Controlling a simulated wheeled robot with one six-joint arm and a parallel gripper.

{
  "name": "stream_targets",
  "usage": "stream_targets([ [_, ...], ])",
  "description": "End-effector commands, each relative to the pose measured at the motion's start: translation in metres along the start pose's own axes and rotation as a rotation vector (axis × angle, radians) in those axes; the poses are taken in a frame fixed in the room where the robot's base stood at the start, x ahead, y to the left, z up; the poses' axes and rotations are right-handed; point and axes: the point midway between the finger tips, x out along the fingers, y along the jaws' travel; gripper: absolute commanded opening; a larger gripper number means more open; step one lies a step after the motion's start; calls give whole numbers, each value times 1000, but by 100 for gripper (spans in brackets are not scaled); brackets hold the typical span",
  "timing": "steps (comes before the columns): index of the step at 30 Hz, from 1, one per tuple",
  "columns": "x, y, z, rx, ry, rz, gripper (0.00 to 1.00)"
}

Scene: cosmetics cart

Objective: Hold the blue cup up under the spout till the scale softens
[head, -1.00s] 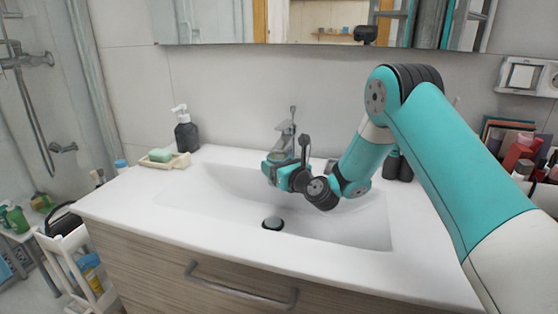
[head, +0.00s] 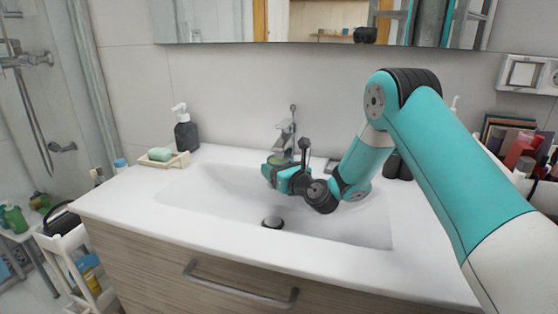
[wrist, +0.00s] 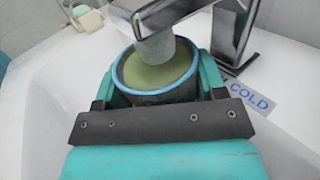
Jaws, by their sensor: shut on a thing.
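The blue cup (wrist: 166,97) has a bright blue rim, and an olive-green surface fills its inside. My gripper (wrist: 158,84) is shut on the cup, with one teal finger on each side. The metal faucet (head: 286,135) stands behind the basin. Its spout (wrist: 157,48) is directly over the cup's mouth, and its tip overlaps the cup's far rim in the wrist view. In the head view the cup (head: 280,159) is small and partly hidden by my gripper. I cannot tell whether water runs or whether the green is liquid or scale.
The white sink basin (head: 222,193) is below, with a dark drain plug (head: 272,222). A soap dish (head: 180,162) with green soap (head: 160,154) and a dark pump bottle (head: 186,132) are at the left.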

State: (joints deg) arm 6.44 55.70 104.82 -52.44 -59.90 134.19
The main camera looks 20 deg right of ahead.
Motion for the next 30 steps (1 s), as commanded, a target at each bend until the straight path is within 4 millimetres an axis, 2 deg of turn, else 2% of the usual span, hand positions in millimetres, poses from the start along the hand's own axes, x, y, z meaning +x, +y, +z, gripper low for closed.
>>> stream_targets([
  [16, 0, 0, -10, 0, 0, 0, 34],
  [30, -10, 15, -11, 1, 0, 1, 34],
])
